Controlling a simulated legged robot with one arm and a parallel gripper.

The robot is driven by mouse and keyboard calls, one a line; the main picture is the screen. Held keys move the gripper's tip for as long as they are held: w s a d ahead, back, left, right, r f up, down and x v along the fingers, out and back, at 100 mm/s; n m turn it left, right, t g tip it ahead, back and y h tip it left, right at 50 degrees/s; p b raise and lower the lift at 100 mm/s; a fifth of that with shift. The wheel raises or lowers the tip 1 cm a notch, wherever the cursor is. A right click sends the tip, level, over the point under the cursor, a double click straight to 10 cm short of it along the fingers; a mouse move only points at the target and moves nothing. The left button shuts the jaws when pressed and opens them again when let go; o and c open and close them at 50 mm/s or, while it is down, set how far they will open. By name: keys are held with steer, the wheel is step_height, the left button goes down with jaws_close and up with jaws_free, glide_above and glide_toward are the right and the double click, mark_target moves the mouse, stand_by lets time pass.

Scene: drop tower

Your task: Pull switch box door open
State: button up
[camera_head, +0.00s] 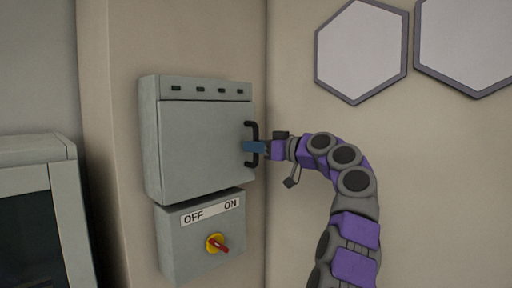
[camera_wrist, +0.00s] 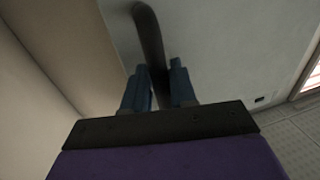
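The grey switch box (camera_head: 200,140) is mounted on the wall, and its door looks closed. A black vertical bar handle (camera_head: 255,130) stands at the door's right edge. My gripper (camera_head: 252,147) is at the handle's middle, with blue fingers reaching in from the right. In the wrist view, the dark handle (camera_wrist: 150,35) passes between the two blue fingers of my gripper (camera_wrist: 158,80). The finger tips lie close against its sides, and the gripper looks shut on it. The fingers hide part of the handle.
Below the door is a grey panel (camera_head: 178,250) with an OFF/ON label (camera_head: 211,210) and a red and yellow rotary switch (camera_head: 216,243). A grey cabinet (camera_head: 65,200) stands at left. The wall (camera_head: 430,170) to the right is close beside the box, with hexagonal panels (camera_head: 362,50) above.

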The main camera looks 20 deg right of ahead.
jaws_close()
stand_by(0.3)
